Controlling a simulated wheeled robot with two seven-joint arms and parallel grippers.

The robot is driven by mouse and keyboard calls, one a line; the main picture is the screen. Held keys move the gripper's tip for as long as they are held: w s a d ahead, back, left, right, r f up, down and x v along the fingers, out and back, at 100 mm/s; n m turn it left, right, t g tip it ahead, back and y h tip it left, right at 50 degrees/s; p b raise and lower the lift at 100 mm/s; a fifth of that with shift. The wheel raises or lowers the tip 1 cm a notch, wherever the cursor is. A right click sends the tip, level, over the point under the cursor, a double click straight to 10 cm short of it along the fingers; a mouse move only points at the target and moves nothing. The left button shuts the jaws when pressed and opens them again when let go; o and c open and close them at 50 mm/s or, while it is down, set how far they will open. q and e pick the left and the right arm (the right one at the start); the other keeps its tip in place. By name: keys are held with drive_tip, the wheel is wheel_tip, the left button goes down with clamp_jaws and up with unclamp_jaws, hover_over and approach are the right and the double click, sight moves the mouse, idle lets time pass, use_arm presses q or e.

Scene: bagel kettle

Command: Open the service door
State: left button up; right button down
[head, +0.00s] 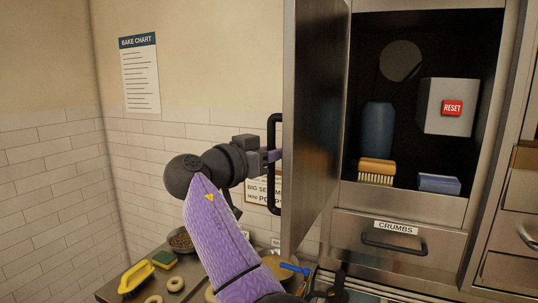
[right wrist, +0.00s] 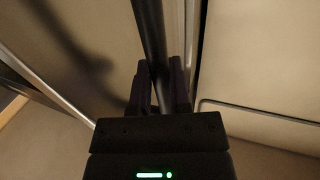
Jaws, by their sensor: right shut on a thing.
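The steel service door (head: 312,120) stands swung well open in the head view, seen nearly edge-on, with the cabinet interior showing to its right. Its black bar handle (head: 272,200) is on the face turned to the left. My right gripper (head: 271,156) is shut on this handle, near its middle. In the right wrist view, the dark handle bar (right wrist: 149,40) runs between the two fingers of the right gripper (right wrist: 162,92). My left gripper is not in view.
Inside the cabinet are a blue bottle (head: 377,130), a brush (head: 376,171), a blue block (head: 438,184) and a box with a red RESET button (head: 452,108). The CRUMBS drawer (head: 398,244) below is shut. A counter with bagels (head: 153,300), a sponge (head: 164,259) and a yellow brush (head: 135,276) is lower left.

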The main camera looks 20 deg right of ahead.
idle(0.3)
drive_tip(key=c, duration=0.6)
unclamp_jaws()
drive_tip(key=shift+d, duration=0.1)
drive_tip(key=b+v, duration=0.2)
drive_tip(key=v, duration=0.8)
drive_tip(key=shift+b, duration=0.35)
